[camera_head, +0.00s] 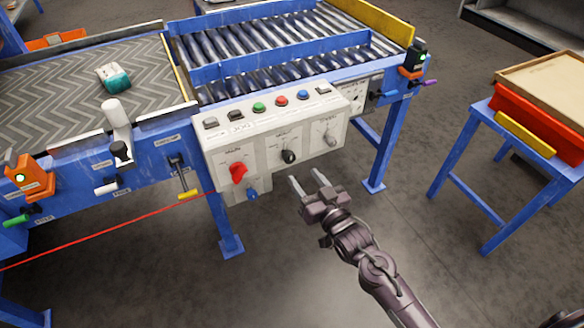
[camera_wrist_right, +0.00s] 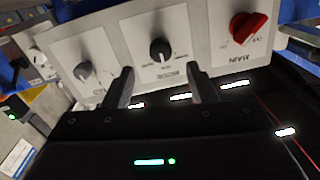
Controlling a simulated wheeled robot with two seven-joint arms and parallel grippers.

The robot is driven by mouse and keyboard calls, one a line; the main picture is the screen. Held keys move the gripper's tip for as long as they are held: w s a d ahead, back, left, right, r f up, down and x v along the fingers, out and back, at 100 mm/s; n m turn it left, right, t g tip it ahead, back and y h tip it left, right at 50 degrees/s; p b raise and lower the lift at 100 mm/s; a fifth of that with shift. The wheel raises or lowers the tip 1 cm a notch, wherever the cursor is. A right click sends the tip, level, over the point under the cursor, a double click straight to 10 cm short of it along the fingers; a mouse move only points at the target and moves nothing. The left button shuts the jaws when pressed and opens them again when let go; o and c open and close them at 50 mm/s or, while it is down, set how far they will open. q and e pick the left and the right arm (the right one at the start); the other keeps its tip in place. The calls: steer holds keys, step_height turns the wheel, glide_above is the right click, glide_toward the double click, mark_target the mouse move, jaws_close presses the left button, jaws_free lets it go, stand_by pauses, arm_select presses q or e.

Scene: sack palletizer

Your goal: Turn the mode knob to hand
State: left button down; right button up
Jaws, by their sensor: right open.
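The control box (camera_head: 262,171) hangs on the front of the conveyor. Its black knob (camera_head: 289,156) sits in the middle of the front face, between the red main knob (camera_head: 238,172) and a grey knob (camera_head: 330,138). The black knob also shows in the right wrist view (camera_wrist_right: 160,49); its label there is too blurred to read surely. My right gripper (camera_head: 307,178) is open and empty, just below and in front of the black knob. In the wrist view the knob lies beyond the gap between the fingers (camera_wrist_right: 158,78), apart from them. My left gripper is not in view.
Several push buttons (camera_head: 281,101) line the box's top. A small blue knob (camera_head: 252,193) sits below the red one. A red cord (camera_head: 110,235) runs along the left. A blue table (camera_head: 483,125) with a red tray stands right. The floor around my right arm is clear.

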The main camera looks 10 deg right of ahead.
mark_target(291, 160)
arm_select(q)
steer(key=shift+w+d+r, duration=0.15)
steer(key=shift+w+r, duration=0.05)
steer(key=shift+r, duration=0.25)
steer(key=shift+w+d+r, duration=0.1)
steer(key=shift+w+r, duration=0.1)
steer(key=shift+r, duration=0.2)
arm_select(e)
steer(key=x, duration=0.7)
steer(key=shift+w+a, duration=0.1)
steer(key=shift+w, duration=0.2)
steer(key=c, duration=1)
steer(key=shift+o, duration=0.2)
steer(key=shift+n, duration=0.3)
steer(key=n+p, duration=0.1)
steer(key=n, duration=0.3)
steer(key=shift+r+p, duration=0.15)
steer(key=shift+p, duration=0.25)
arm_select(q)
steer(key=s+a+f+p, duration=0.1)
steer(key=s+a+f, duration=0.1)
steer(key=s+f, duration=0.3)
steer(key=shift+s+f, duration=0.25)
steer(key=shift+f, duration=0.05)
arm_select(e)
steer(key=shift+n, duration=2.1)
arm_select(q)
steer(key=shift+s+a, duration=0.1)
